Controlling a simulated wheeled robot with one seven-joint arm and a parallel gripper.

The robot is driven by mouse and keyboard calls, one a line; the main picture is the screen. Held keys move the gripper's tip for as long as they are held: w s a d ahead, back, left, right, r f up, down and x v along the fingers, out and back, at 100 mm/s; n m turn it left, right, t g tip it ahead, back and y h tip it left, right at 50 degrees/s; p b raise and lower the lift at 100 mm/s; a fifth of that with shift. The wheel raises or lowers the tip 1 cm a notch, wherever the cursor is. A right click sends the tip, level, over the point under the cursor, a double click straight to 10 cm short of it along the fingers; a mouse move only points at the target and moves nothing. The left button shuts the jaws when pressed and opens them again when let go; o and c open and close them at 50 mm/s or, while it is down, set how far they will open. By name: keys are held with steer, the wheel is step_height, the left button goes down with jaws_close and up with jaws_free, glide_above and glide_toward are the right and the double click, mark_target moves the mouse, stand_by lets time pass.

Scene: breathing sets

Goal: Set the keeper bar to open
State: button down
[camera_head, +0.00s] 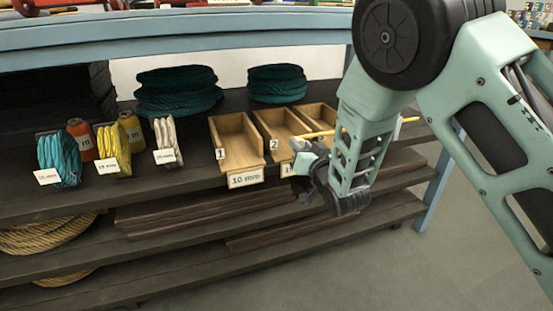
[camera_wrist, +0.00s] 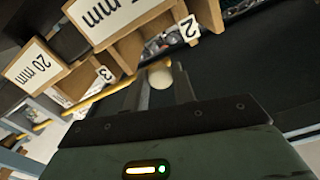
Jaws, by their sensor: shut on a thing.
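In the wrist view the yellow bar (camera_wrist: 97,101) runs from lower left toward my gripper (camera_wrist: 160,88). A pale round knob (camera_wrist: 160,76) sits between my gripper's fingers, and they are shut on it. In the head view my gripper (camera_head: 300,166) is at the bar's left end, in front of bin 2 (camera_head: 279,124). My wrist hides the bins farther right. The bar's join with the knob is partly hidden by a finger.
Bin 1 (camera_head: 237,145), with a 10 mm label (camera_head: 245,178), stands left of bin 2. Rope hanks and spools (camera_head: 130,128) stand farther left on the dark shelf (camera_head: 190,185). Dark green coils (camera_head: 177,90) lie behind. A blue beam (camera_head: 180,30) runs above.

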steer(key=w+d, duration=0.2)
steer(key=d, duration=0.7)
steer(key=w+d, duration=0.3)
steer(key=d, duration=0.7)
steer(key=shift+w, duration=0.2)
steer(key=c, duration=1.1)
jaws_free()
steer(key=shift+c, duration=0.2)
steer(key=shift+s, duration=0.1)
steer(key=p+v, duration=0.3)
steer(key=v, duration=1.4)
steer(key=shift+s, duration=0.1)
